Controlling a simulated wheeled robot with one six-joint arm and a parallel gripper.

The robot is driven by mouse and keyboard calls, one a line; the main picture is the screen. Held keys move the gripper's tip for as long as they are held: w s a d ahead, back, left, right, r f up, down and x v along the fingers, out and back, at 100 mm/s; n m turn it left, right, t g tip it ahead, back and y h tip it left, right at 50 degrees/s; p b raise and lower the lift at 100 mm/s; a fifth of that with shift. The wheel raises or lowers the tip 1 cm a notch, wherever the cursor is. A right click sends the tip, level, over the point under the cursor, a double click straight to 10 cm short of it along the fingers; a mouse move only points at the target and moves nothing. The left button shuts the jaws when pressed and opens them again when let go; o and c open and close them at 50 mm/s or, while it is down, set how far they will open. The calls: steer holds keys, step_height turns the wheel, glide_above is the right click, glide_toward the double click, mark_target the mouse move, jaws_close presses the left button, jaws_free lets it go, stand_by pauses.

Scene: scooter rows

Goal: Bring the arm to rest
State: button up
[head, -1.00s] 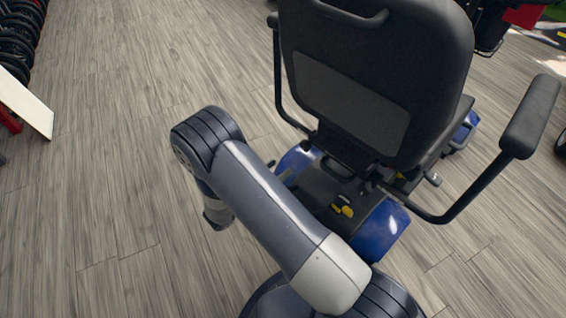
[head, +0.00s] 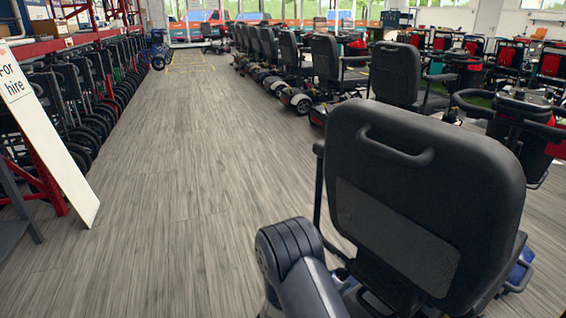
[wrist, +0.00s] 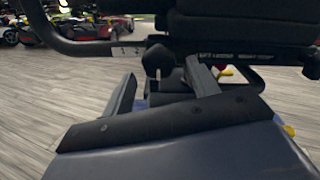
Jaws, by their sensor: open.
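My arm (head: 302,275) shows at the bottom middle of the head view, its rounded elbow beside the left of a scooter seat's black backrest (head: 425,180). The rest of the arm is cut off by the picture's edge. My gripper (wrist: 160,92) shows in the wrist view, with its two grey fingers apart and nothing seen between them. Behind the fingers are the dark underside of a seat (wrist: 235,45) and a black round knob (wrist: 158,61). How far the fingers are from these parts I cannot tell.
A wide strip of bare wood floor (head: 170,210) runs to the back. A "For hire" board (head: 45,135) leans at the left before a row of wheelchairs (head: 95,85). Rows of scooters (head: 300,75) stand at the back and right. Blue scooter bodywork (head: 522,270) shows at lower right.

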steer(key=shift+x, duration=0.8)
steer(key=shift+a, duration=0.15)
